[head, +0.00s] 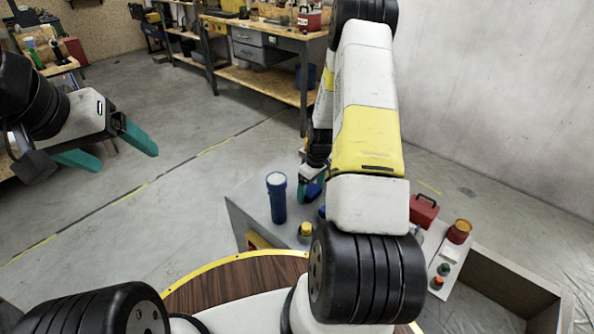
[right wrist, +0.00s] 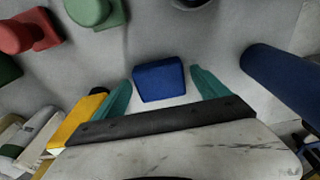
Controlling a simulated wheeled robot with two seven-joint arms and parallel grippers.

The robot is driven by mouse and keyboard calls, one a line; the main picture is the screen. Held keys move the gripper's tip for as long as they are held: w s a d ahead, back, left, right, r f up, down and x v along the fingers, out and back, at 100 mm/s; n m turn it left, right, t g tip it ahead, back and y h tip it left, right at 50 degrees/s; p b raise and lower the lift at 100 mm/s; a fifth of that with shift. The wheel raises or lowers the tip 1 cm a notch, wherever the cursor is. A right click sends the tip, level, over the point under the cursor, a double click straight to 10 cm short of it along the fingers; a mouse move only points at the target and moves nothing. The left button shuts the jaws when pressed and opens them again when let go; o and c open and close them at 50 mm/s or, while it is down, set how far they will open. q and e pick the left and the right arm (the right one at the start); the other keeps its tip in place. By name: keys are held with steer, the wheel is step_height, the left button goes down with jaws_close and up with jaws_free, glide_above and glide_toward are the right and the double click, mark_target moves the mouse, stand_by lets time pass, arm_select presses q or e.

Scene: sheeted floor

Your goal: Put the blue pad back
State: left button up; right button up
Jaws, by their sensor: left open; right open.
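The blue pad (right wrist: 159,82) is a small block with a flat top on the grey surface. In the right wrist view it lies between the two teal fingers of my right gripper (right wrist: 161,76), with grey surface visible on both sides of it. In the head view part of the pad (head: 313,190) shows beside the right gripper (head: 304,188), mostly hidden by my right arm. My right gripper is open around the pad. My left gripper (head: 124,158) is open and empty above the floor at the left, far from the pad.
A blue cylinder (head: 276,200) stands upright left of the right gripper. A yellow-topped object (head: 305,230) stands nearer. A red box (head: 424,208) and an orange-red container (head: 459,232) are at right. A workbench (head: 265,45) stands at the back; floor at left is clear.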

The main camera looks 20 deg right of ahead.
step_height(320, 180, up, 11)
steer(key=s, duration=0.1)
step_height(320, 180, up, 12)
steer(key=m+t, duration=0.1)
glide_above(314, 191)
steer(key=s+a, duration=0.2)
steer(key=a, duration=0.1)
steer(key=s+a+r+m+t, duration=0.1)
steer(key=s+a+r, duration=0.3)
steer(key=r, duration=0.3)
steer(key=s+a+r+m+t, duration=0.1)
steer(key=s+a+r, duration=0.2)
steer(key=s+r, duration=0.3)
steer(key=s+a+r+m+t+y, duration=0.1)
steer(key=s+a+r, duration=0.3)
steer(key=s, duration=0.6)
steer(key=shift+s+r+m+t, duration=0.35)
steer(key=shift+r+m+t, duration=0.15)
steer(key=shift+r+m, duration=0.3)
